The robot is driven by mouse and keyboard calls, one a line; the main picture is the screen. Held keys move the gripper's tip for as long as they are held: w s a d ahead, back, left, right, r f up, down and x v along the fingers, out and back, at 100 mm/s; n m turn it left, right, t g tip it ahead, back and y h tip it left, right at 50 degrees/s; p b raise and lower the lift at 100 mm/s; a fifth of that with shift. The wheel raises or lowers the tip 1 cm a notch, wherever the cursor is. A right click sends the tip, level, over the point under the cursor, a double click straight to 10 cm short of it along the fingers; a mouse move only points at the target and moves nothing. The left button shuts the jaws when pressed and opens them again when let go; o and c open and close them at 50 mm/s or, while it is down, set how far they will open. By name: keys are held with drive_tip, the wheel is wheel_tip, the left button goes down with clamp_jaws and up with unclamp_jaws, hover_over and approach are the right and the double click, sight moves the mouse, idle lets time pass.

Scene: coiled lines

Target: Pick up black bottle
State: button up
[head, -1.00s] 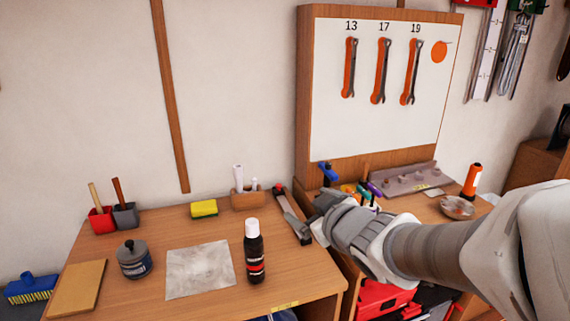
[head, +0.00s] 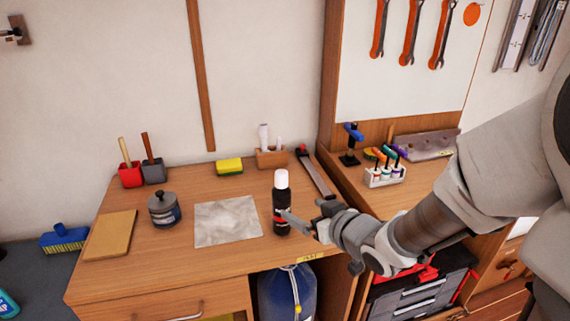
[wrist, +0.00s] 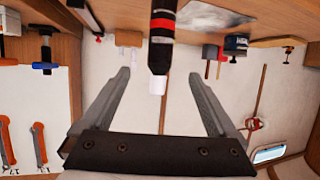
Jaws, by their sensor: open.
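The black bottle (head: 281,194) with a white cap and a red-and-white label stands upright near the front right of the wooden desk. My gripper (head: 291,222) is open and empty, just to the right of the bottle in the head view, with a finger overlapping its lower part. In the wrist view, which is upside down, the bottle (wrist: 161,50) shows cap downward in the picture, between the two spread fingers of my gripper (wrist: 159,74). I cannot tell whether either finger touches it.
A grey sheet (head: 227,221) and a dark jar (head: 164,210) lie left of the bottle. A yellow sponge (head: 229,166) and a wooden holder (head: 271,158) are at the back. A long metal tool (head: 317,175) lies behind on the right. A blue tank (head: 287,294) stands under the desk.

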sight(286, 202)
drive_tip(key=b+x, duration=0.3)
drive_tip(key=x, duration=0.7)
drive_tip(key=shift+a+f, duration=0.1)
drive_tip(key=shift+f, duration=0.15)
drive_tip(key=b+x, duration=0.1)
drive_tip(key=x, duration=0.3)
drive_tip(key=shift+f, duration=0.25)
drive_tip(key=shift+w+a+f, duration=0.15)
drive_tip(key=shift+w+a, duration=0.1)
drive_tip(key=shift+w, duration=0.2)
clamp_jaws()
